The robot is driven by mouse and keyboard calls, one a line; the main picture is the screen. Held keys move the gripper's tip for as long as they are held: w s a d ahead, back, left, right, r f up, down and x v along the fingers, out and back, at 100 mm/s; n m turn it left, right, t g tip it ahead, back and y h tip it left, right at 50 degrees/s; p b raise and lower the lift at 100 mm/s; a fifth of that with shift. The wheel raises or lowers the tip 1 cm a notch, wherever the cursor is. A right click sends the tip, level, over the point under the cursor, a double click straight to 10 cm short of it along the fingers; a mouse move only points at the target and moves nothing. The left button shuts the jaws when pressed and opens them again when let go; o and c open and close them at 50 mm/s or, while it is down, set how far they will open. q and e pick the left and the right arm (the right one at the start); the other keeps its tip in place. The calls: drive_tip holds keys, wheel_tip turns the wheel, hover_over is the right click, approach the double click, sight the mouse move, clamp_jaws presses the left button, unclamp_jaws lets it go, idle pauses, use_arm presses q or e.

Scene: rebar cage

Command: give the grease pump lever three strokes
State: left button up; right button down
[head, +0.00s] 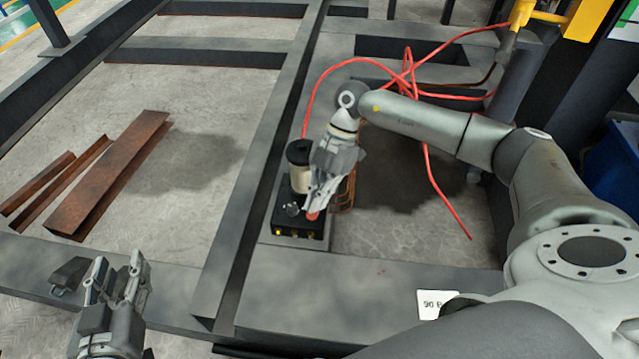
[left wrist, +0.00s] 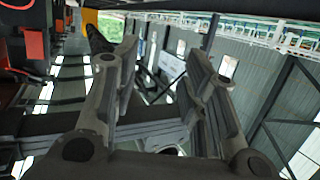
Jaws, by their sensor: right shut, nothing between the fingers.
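The grease pump (head: 284,213) is a black box with a pale, dark-capped reservoir (head: 300,172) and brass fittings along its front. It sits on a grey steel beam. My right gripper (head: 312,205) is shut and empty, pointing down over the pump's right side. A red knob (head: 311,215), which looks like the lever's end, shows right at its fingertips; I cannot tell whether they touch. The gripper hides the rest of the lever. My left gripper (head: 118,264) is open and empty at the lower left, away from the pump. Its spread fingers show in the left wrist view (left wrist: 160,70).
Red hoses (head: 425,165) loop behind and right of the pump, close to my right arm. Rusty steel channels (head: 110,180) lie on the floor at left. Grey frame beams (head: 255,180) surround the pump. A white label (head: 432,304) is at the front.

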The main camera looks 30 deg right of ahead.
drive_tip(key=shift+w+d+r+p, duration=0.2)
drive_tip(key=shift+w+r+p, duration=0.1)
drive_tip(key=shift+r+p, duration=0.3)
drive_tip(key=shift+w+d+r+p, duration=0.2)
drive_tip(key=shift+w+r+p, duration=0.15)
drive_tip(key=shift+r, duration=0.3)
use_arm(q)
drive_tip(key=s+a+f+g+y+p, duration=0.1)
drive_tip(key=s+a+f+g+y, duration=0.1)
drive_tip(key=s+a+f+g, duration=0.3)
drive_tip(key=s+f+g, duration=0.4)
drive_tip(key=s+f, duration=0.2)
drive_tip(key=s, duration=0.2)
drive_tip(key=shift+f+n+g+y+p, duration=0.25)
drive_tip(key=shift+n+g+y+p, duration=0.05)
drive_tip(key=shift+y+p, duration=0.1)
use_arm(e)
drive_tip(key=shift+w+v, duration=0.25)
drive_tip(key=shift+v, duration=1)
drive_tip(key=shift+a, duration=0.15)
